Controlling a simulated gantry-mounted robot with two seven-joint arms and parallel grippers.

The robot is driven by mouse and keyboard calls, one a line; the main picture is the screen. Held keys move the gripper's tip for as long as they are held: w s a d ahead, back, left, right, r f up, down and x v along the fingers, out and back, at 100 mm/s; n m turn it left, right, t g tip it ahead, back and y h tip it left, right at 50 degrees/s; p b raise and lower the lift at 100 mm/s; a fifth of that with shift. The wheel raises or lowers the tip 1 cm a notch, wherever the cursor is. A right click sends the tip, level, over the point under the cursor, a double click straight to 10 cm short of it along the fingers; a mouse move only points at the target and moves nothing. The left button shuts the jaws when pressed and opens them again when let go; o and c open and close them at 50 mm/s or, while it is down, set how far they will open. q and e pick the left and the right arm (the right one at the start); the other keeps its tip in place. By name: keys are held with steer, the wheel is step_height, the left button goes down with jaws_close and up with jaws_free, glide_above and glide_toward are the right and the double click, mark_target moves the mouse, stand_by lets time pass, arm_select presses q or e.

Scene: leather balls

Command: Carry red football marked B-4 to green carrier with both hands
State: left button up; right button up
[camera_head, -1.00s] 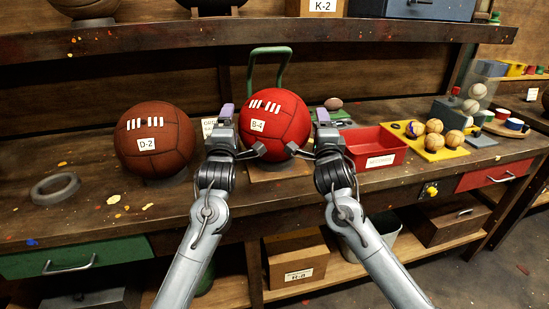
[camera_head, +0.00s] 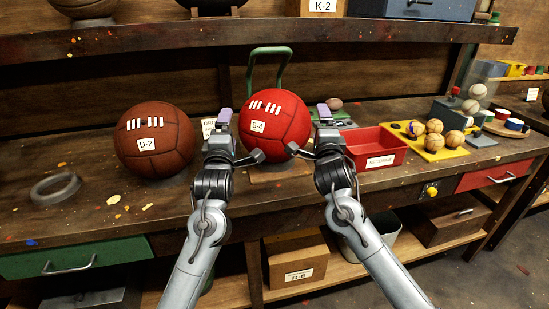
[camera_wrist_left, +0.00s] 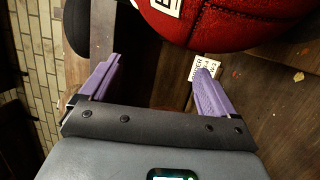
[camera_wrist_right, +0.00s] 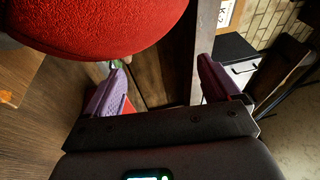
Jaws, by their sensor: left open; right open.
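The red football marked B-4 (camera_head: 275,122) sits on a tan base (camera_head: 280,172) at the middle of the bench. My left gripper (camera_head: 224,117) is open just left of it, and my right gripper (camera_head: 324,112) is open just right of it. Whether either touches the ball is unclear. In the left wrist view the football (camera_wrist_left: 230,20) is above the open jaws; in the right wrist view it (camera_wrist_right: 90,25) is at the upper left. Nothing is between the jaws. A green handle (camera_head: 268,51) rises behind the football; what it joins is hidden, presumably the green carrier.
A brown ball marked D-2 (camera_head: 155,142) stands close left of my left gripper. A red tray (camera_head: 375,150) sits right of my right gripper. A yellow board (camera_head: 430,154) carries several small balls. A shelf (camera_head: 180,38) overhangs the back. The bench's left front holds a grey ring (camera_head: 55,188).

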arm_select(q)
steer(key=s+f, duration=0.1)
steer(key=s, duration=0.8)
steer(key=shift+s+f, duration=0.25)
steer(key=shift+s, duration=0.05)
arm_select(e)
steer(key=s+f, duration=0.2)
steer(key=s, duration=1)
arm_select(q)
steer(key=shift+r, duration=0.1)
arm_select(e)
steer(key=shift+r, duration=0.15)
